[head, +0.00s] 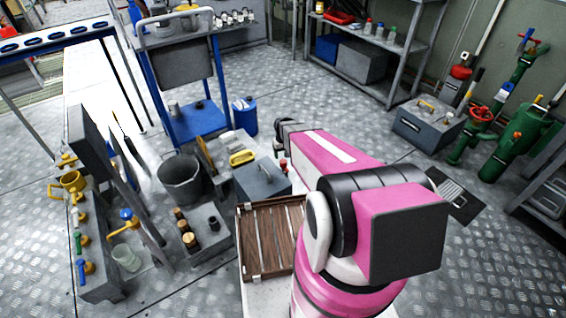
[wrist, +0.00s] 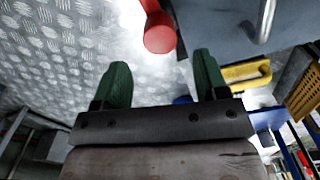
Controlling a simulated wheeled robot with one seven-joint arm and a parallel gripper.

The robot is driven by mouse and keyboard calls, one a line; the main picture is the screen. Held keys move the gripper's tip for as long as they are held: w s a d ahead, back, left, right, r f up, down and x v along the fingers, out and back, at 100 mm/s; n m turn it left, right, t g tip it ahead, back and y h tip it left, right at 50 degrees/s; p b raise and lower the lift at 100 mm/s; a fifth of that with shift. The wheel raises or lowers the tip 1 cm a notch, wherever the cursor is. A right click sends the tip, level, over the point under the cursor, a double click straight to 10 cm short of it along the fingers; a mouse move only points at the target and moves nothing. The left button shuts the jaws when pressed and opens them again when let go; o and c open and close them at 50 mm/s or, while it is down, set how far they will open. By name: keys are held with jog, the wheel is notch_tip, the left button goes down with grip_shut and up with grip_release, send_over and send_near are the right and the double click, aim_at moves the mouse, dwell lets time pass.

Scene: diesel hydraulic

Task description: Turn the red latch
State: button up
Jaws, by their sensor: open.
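The red latch (wrist: 160,32) shows in the wrist view as a short red bar with a rounded end, just beyond my fingertips and beside a blue-grey metal box (wrist: 235,25). In the head view a small red part (head: 284,165) shows at the right side of the grey box (head: 262,182), close to my gripper's end. My gripper (wrist: 162,68) is open, with its two green fingers apart and nothing between them. The latch's end lies ahead of the gap between the fingers, and I see no contact. My pink arm hides part of the area in the head view.
A yellow handle (wrist: 246,72) is right of the fingers in the wrist view. A wooden slatted tray (head: 270,238) lies in front of the grey box. A dark bucket (head: 182,180) and a blue canister (head: 245,116) stand nearby. Open metal floor (head: 330,105) lies behind.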

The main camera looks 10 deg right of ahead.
aim_at(283, 161)
jog(key=shift+f, duration=3.15)
jog(key=c, duration=0.9)
